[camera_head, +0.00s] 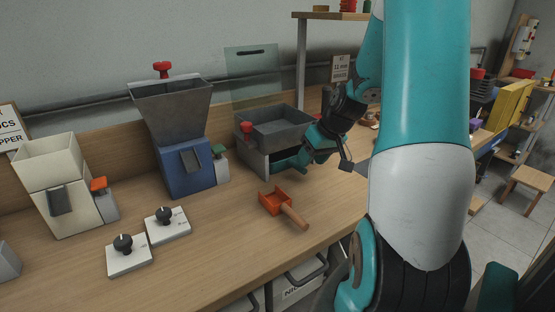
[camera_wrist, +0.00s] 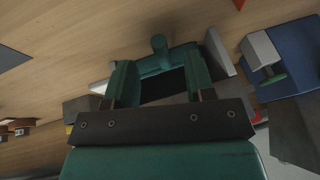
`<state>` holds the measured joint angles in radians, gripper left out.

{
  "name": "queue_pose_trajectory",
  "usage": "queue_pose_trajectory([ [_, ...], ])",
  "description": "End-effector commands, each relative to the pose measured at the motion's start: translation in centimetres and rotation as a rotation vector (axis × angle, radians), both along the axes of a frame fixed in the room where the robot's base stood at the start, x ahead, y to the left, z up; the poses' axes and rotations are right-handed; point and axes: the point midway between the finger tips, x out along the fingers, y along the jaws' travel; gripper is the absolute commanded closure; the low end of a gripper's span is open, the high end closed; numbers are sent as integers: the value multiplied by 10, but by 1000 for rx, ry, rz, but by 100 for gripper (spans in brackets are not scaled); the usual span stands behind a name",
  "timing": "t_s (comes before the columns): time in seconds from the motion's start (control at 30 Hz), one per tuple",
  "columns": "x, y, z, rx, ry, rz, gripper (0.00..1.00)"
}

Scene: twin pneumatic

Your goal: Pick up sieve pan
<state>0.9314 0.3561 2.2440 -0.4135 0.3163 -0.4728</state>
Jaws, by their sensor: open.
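The sieve pan (camera_wrist: 160,65) appears in the wrist view as a dark green tray with a short round handle, between the pale side walls of the grey sifter (camera_head: 275,128). My gripper (camera_head: 290,162) is low at the sifter's front opening in the head view. In the wrist view my gripper (camera_wrist: 157,72) is open, with one finger on each side of the pan. I cannot tell whether the fingers touch it. In the head view the pan is hard to tell apart from my teal fingers, and the pan's rear is hidden.
An orange scoop (camera_head: 275,202) with a wooden handle lies on the workbench (camera_head: 215,255) in front of the sifter. A blue machine with a grey hopper (camera_head: 172,110) stands left of it. A cream hopper (camera_head: 62,185) and two dial boxes are farther left.

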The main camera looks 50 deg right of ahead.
Motion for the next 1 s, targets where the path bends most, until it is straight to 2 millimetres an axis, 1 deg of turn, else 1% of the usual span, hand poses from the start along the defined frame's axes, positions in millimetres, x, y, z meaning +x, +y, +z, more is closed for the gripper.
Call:
queue_pose_trajectory([
  [0.3,21,2,-39,2,3,-1,50],
  [0.4,24,2,-44,1,1,-2,50],
  [0.6,24,2,-44,0,0,-2,50],
  [0.63,24,2,-44,0,0,-2,53],
  [0.83,24,2,-44,0,0,-2,99],
  [0.87,24,2,-44,0,0,-2,100],
  [1.0,24,2,-44,-1,-2,-2,100],
])
